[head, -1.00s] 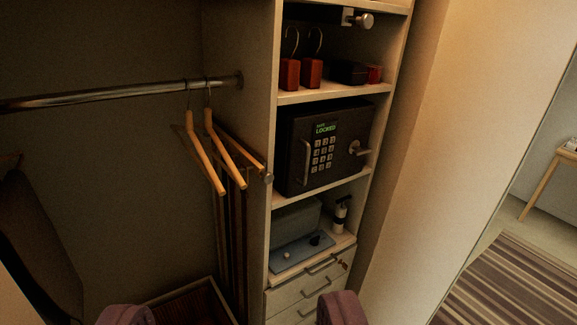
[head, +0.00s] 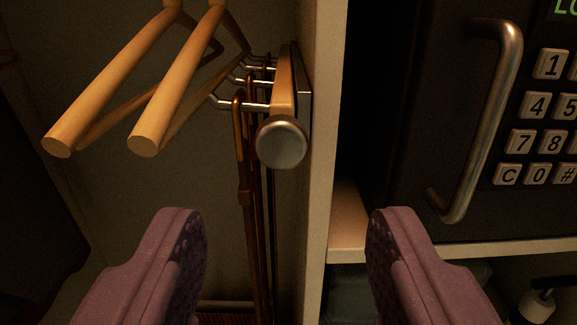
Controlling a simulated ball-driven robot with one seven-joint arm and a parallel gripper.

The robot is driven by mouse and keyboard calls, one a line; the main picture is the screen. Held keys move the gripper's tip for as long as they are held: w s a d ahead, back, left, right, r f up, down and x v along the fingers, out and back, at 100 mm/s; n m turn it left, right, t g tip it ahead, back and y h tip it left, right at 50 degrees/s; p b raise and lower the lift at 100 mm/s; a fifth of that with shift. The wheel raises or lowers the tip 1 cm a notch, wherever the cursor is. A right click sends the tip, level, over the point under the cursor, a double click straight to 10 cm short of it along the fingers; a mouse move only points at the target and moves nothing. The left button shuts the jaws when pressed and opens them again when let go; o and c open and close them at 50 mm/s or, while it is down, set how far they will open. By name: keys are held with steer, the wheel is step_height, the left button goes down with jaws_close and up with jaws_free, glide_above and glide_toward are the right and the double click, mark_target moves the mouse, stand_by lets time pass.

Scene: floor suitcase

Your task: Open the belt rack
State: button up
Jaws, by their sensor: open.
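The belt rack (head: 284,85) is a wooden bar on the side of the closet partition, with metal hooks along it. Its round metal knob (head: 282,142) faces me at the front end. Brown belts (head: 250,200) hang from the hooks on its left side. The rack lies close along the partition. My gripper (head: 285,225) is open and empty. Its two purple fingers stand wide apart, one lower left and one lower right, with the knob above the gap between them in the picture. I cannot tell how far the fingers are from the knob.
Two wooden hangers (head: 110,85) hang just left of the rack. The partition's front edge (head: 322,130) is right of the knob. Beyond it, a dark safe (head: 415,110) with a metal handle (head: 488,120) stands on a shelf (head: 440,249). A bottle (head: 540,303) sits below.

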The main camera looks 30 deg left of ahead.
mark_target(282, 146)
steer(key=b+x, duration=0.1)
steer(key=x, duration=0.5)
steer(key=shift+w+a, duration=0.1)
steer(key=shift+a, duration=0.15)
steer(key=shift+w+a+b, duration=0.3)
steer(key=shift+w, duration=0.1)
jaws_close()
